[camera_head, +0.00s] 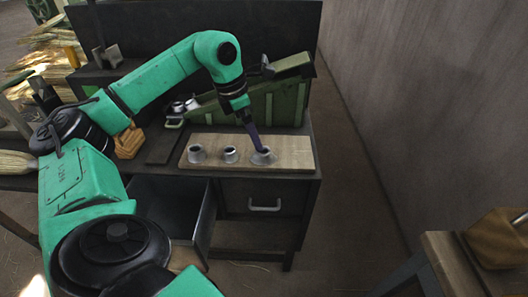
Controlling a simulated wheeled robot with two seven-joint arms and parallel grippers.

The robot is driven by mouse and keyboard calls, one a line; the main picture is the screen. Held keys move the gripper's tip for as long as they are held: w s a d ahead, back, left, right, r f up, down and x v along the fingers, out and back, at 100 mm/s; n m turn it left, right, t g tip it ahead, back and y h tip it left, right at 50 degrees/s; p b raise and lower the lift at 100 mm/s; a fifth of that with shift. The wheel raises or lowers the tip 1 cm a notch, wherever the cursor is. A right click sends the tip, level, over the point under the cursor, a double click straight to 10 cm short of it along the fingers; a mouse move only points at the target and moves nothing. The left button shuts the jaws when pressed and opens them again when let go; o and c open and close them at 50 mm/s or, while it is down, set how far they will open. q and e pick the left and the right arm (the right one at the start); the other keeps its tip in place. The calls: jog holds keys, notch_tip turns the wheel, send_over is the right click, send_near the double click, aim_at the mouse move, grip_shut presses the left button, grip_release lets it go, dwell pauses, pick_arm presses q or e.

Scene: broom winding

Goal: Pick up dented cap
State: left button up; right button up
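Three small grey metal caps stand in a row on a wooden board: a left cap (196,154), a middle cap (231,155) and a right cap (264,158). They are too small for me to tell which is dented. My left gripper (257,148) points down at the right cap, its dark purple fingers at the cap's top and covering part of it. I cannot tell whether the fingers grip it or only touch it. My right gripper is not in view.
The wooden board (295,143) lies on a dark workbench, with a green bin (289,102) behind it. An open drawer (201,222) juts out below. An orange-brown block (129,142) stands at left. A grey wall (430,100) rises at right.

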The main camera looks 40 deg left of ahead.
pick_arm(q)
jog(key=x, duration=0.3)
jog(key=shift+w, duration=0.45)
jog(key=x, duration=0.4)
jog(key=shift+d+f+p, duration=0.1)
jog(key=shift+f+p, duration=0.05)
jog(key=shift+p, duration=0.2)
jog(key=shift+f, duration=0.25)
jog(key=shift+w, duration=0.15)
jog(key=shift+c, duration=0.3)
jog(key=c, duration=1.3)
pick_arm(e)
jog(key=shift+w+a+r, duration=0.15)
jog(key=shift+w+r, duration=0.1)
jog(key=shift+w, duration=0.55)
